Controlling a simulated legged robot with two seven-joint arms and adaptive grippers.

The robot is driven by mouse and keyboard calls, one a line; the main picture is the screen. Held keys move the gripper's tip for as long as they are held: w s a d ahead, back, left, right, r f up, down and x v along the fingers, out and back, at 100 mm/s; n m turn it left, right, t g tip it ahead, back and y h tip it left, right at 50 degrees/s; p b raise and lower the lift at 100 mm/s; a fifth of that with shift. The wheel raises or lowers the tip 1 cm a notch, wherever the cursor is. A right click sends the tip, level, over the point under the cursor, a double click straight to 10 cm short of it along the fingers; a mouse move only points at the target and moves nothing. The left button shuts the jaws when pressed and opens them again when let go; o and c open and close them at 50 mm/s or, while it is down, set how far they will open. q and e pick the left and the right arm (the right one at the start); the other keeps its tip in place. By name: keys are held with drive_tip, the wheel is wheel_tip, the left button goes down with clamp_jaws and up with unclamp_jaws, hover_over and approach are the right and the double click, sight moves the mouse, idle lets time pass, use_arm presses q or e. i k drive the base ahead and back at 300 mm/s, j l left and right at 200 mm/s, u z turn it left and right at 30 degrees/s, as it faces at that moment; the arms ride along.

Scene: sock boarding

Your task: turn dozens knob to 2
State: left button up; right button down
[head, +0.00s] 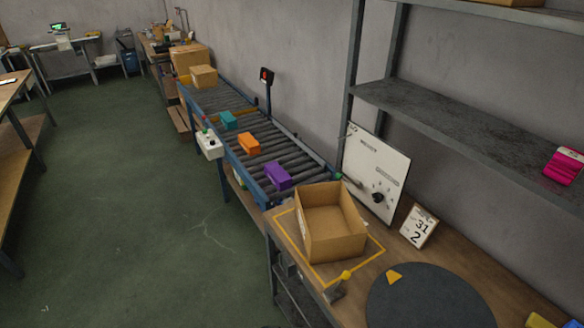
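A white panel (376,172) stands upright at the back of the workbench, against the shelf post. A dark round knob (377,197) sits on its lower part, with small marks around it. The marks and the pointer are too small to read. A small card (419,227) stands on the bench right of the panel and reads "31" above "2". Neither of my grippers shows in the head view.
An open, empty cardboard box (331,222) stands in a yellow outline in front of the panel. A dark round disc (428,298) lies at the front right. A roller conveyor (262,158) carries teal, orange and purple boxes. A shelf (460,125) overhangs the bench at right.

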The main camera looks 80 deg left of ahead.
sight(377, 197)
drive_tip(key=u, duration=2.1)
drive_tip(key=z, duration=0.4)
drive_tip(key=j+z, duration=0.4)
drive_tip(key=i+j+z, duration=0.1)
drive_tip(key=j+z, duration=0.7)
drive_tip(key=k+l, duration=0.05)
drive_tip(key=l, duration=0.05)
